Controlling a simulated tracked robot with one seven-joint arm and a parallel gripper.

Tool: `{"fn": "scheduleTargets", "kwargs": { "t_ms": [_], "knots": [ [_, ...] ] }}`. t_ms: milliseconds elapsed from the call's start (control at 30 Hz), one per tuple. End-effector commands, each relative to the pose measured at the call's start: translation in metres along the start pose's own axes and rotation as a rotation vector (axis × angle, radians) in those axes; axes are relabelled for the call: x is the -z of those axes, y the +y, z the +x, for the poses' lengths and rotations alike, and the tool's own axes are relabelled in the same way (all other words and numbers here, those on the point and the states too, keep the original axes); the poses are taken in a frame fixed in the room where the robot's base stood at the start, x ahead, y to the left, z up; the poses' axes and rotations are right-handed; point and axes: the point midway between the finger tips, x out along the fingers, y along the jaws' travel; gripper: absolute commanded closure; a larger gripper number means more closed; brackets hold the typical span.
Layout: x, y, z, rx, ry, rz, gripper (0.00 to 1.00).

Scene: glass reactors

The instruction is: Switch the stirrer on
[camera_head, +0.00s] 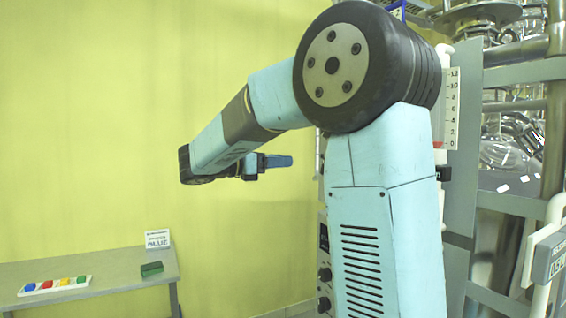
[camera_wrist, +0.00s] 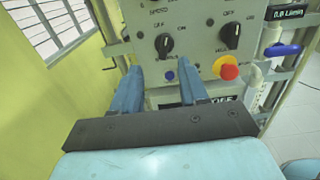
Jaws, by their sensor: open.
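In the wrist view a grey control panel (camera_wrist: 203,50) faces me. A black rotary knob (camera_wrist: 165,44) on it sits below small lettering that seems to read OFF and ON; its exact setting is too small to tell. A second black knob (camera_wrist: 230,36) is to its right. No lettering that I can read names the stirrer. My gripper (camera_wrist: 160,66) is open and empty, its two blue fingers apart and pointing at the panel, just below the left knob. In the head view my gripper (camera_head: 272,162) shows partly behind my arm, and the panel (camera_head: 323,262) is mostly hidden.
A red button (camera_wrist: 229,72) on yellow is to the right, near a blue-handled valve (camera_wrist: 284,50) and a flow display (camera_wrist: 287,12). A bench (camera_head: 110,272) with colored blocks stands at left.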

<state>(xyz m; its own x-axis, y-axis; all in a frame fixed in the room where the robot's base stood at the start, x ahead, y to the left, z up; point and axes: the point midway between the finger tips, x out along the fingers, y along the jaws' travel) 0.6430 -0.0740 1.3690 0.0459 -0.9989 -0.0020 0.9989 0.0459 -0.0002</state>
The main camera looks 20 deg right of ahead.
Motion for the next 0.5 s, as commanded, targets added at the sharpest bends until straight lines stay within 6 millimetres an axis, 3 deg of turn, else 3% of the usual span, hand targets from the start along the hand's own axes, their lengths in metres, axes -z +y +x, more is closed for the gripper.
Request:
{"fn": "scheduleTargets", "kwargs": {
  "t_ms": [500],
  "knots": [
    [0.0, 0.001, -0.03, -0.002, 0.0, 0.0, 0.56]
  ]
}}
